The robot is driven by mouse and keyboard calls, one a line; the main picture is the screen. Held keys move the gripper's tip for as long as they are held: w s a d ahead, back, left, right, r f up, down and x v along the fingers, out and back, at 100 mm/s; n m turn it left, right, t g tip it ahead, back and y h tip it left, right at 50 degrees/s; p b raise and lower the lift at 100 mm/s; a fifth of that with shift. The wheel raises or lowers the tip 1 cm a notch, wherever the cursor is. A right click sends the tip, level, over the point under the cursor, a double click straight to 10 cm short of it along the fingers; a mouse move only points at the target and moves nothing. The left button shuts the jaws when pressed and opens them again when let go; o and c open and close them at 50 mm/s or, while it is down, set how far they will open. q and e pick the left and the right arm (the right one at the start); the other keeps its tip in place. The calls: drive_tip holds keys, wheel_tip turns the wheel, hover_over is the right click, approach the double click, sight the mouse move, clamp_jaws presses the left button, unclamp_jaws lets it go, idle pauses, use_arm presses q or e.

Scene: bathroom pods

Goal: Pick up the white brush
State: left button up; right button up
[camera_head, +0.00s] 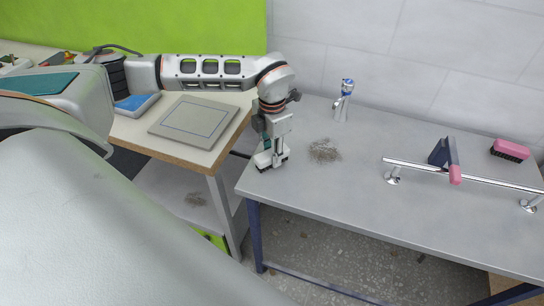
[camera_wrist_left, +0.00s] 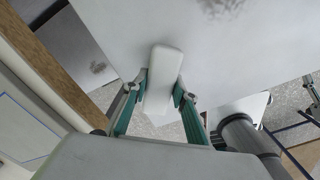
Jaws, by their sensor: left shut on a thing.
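The white brush (camera_wrist_left: 164,68) sits between the two green-sided fingers of my left gripper (camera_wrist_left: 160,92) in the left wrist view, with a finger against each side. In the head view, my left gripper (camera_head: 269,150) points down over the left end of the grey table, shut on the white brush (camera_head: 264,160). The brush is at or just above the table top; I cannot tell whether it touches. Its underside is mostly hidden. My right gripper is not in view.
A patch of brown debris (camera_head: 324,151) lies right of the brush on the grey table (camera_head: 380,215). A blue-topped tap (camera_head: 343,98) stands behind. A metal rail (camera_head: 485,180), a blue tool with pink handle (camera_head: 446,155) and a pink brush (camera_head: 510,149) are right. A lighter table (camera_head: 155,137) adjoins left.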

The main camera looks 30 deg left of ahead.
sight(272, 152)
use_arm(q)
wheel_tip(272, 152, up, 20)
drive_tip(key=shift+p, duration=0.4)
idle(0.3)
drive_tip(key=o, duration=0.6)
drive_tip(key=c, duration=0.4)
drive_tip(key=shift+w+d, duration=0.1)
drive_tip(key=shift+c, duration=0.2)
